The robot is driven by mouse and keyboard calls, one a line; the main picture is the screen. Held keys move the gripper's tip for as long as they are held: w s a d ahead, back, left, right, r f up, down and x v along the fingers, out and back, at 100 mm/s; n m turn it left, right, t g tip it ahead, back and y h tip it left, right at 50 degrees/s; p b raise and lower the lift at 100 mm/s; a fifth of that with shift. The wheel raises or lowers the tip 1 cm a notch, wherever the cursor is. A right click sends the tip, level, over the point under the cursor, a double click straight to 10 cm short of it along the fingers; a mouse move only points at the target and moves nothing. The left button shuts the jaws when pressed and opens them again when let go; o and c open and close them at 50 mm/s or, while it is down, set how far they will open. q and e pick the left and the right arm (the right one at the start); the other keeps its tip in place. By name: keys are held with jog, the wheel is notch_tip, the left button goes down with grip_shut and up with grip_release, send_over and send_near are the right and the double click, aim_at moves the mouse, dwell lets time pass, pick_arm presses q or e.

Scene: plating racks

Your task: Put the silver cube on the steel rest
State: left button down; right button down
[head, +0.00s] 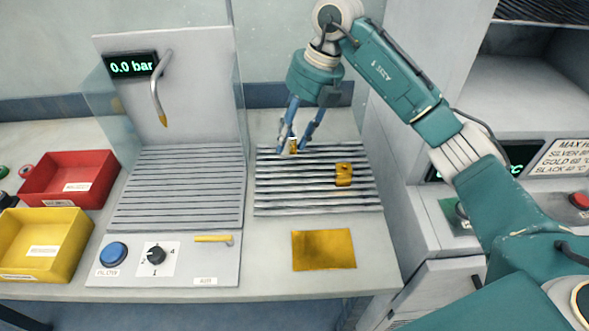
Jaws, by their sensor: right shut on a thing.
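My right gripper (295,143) comes down from above at the back left of the ribbed steel rest (318,208). Its blue fingers are shut on a small block (293,143), which shows a gold-yellow face and a pale upper part. The fingers hide part of the block, and I cannot tell whether it is the silver cube. I also cannot tell whether it touches the ribs. A gold piece with dark holes (343,175) sits on the right half of the rest. No other silver cube is plain to see. My left gripper is not in view.
A yellow mat (323,250) lies in front of the rest. To the left stand a ribbed grate (180,185) with a nozzle (158,95) and clear side panels. Red (70,180) and yellow (42,245) bins are at far left. A cabinet (440,225) stands right.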

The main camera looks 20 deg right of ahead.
notch_tip(320, 180, down, 8)
jog(key=shift+r+p, duration=0.15)
jog(key=shift+p, duration=0.55)
notch_tip(320, 180, down, 4)
jog(key=shift+f+p, duration=0.2)
jog(key=shift+p, duration=0.3)
jog(key=shift+f, duration=0.1)
jog(key=c, duration=1.6)
grip_release()
jog(key=shift+f, duration=0.1)
jog(key=o, duration=0.5)
